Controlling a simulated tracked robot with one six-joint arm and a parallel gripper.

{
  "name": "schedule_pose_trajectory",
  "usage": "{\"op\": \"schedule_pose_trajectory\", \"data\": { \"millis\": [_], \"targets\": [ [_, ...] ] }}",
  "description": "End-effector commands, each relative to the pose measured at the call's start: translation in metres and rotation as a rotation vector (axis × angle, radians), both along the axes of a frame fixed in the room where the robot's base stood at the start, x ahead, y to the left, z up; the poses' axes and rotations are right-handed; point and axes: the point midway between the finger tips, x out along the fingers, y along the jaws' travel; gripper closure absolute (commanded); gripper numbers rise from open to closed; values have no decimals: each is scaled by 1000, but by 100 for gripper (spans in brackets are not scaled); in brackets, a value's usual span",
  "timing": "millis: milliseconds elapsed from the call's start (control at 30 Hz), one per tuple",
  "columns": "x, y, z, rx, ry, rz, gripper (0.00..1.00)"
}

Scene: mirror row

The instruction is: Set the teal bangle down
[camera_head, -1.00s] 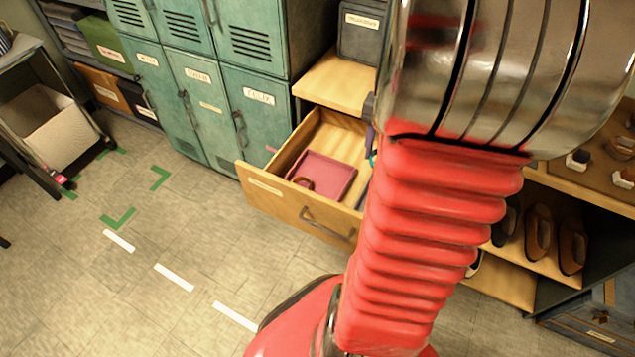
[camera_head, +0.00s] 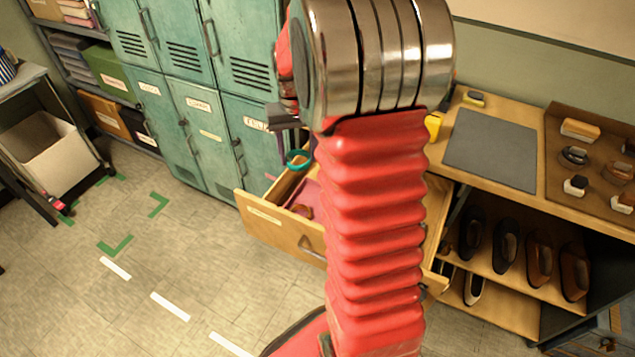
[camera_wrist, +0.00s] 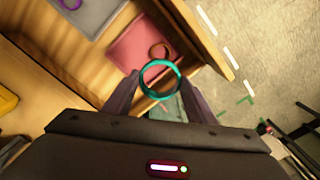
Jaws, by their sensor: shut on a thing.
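The teal bangle (camera_head: 297,165) hangs from my gripper (camera_wrist: 160,92), which is shut on it. In the wrist view the bangle (camera_wrist: 143,84) shows as a full ring between the two fingertips. It is held in the air above the open wooden drawer (camera_head: 268,221). Inside the drawer is a pink tray (camera_wrist: 127,50) with a brown ring (camera_wrist: 153,50) on it. A grey tray (camera_wrist: 97,16) with a purple ring (camera_wrist: 70,4) lies beside the pink one. In the head view my arm hides much of the drawer.
Teal lockers (camera_head: 202,125) stand behind and left of the drawer. A grey mat (camera_head: 490,150) lies on the wooden counter, right of my arm. A brown board (camera_head: 560,190) with several small items is farther right. Shoes (camera_head: 505,245) stand on shelves below.

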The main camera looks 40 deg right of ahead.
Motion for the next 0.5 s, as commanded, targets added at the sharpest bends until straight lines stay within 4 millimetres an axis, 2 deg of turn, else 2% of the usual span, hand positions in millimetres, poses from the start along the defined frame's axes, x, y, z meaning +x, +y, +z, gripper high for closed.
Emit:
{"op": "schedule_pose_trajectory", "data": {
  "millis": [33,200,500],
  "targets": [
    [13,16,-3,0,1,44,71],
    [45,66,-12,0,1,169,71],
    [80,166,-31,0,1,376,71]
  ]
}}
